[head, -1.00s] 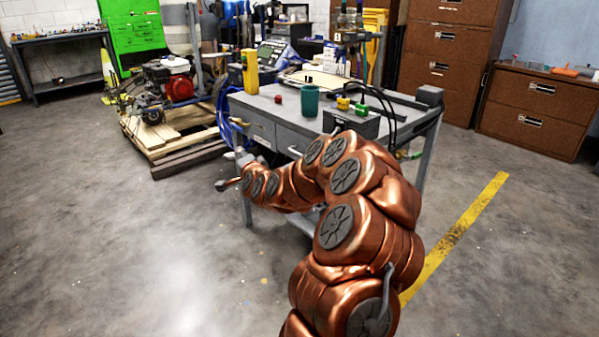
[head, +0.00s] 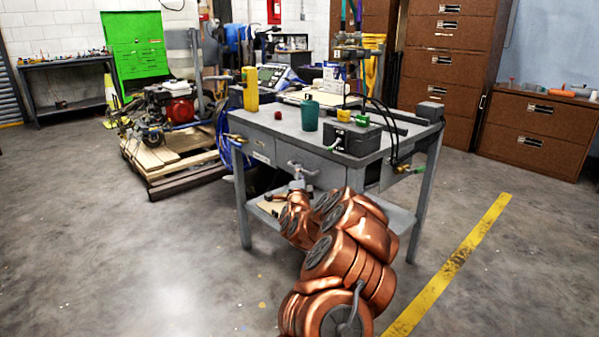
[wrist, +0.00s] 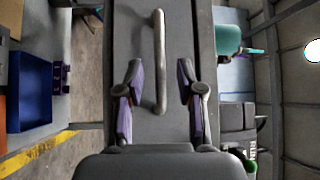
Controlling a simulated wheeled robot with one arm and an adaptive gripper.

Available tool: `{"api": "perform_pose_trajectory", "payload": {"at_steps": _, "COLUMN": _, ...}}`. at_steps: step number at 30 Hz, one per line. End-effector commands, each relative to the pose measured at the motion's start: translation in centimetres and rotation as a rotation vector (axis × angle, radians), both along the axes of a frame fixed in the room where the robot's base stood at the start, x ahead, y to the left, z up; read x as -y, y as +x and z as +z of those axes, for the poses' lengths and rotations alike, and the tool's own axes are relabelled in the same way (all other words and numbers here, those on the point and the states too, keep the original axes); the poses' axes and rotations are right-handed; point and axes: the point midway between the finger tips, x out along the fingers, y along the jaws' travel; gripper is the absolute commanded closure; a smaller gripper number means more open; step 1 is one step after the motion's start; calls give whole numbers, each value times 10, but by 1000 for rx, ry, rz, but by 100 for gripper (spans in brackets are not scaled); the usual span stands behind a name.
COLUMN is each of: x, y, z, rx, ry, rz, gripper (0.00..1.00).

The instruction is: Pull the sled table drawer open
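The sled table (head: 385,150) is a grey metal workbench with drawers under its top. My gripper (head: 302,168) is in front of the drawer front (head: 330,172) on the table's near side. In the wrist view, the grey drawer front (wrist: 185,30) carries a metal bar handle (wrist: 160,60), which runs up and down the picture. My gripper (wrist: 158,72) is open, one finger on each side of the handle. Neither finger visibly touches it; how deep the handle sits between them is hard to tell. The drawer looks shut.
On the table top stand a teal cup (head: 310,115), a yellow bottle (head: 250,90) and a dark box (head: 350,137) with cables. A second drawer (head: 255,143) lies to the left. A lower shelf (head: 400,215) is beneath. The floor in front is clear.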

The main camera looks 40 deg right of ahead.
Motion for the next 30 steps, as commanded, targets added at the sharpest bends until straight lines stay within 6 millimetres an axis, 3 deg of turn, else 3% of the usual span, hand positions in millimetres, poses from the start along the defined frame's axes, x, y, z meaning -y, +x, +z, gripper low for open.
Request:
{"api": "perform_pose_trajectory", "payload": {"at_steps": 12, "x": 23, "y": 23, "z": 3, "rx": -2, "ry": -1, "rz": 1, "gripper": 63}}
{"api": "perform_pose_trajectory", "payload": {"at_steps": 27, "x": 27, "y": 28, "z": 5, "rx": 0, "ry": 1, "rz": 1, "gripper": 63}}
{"api": "perform_pose_trajectory", "payload": {"at_steps": 30, "x": 27, "y": 28, "z": 5, "rx": -1, "ry": 1, "rz": 1, "gripper": 72}}
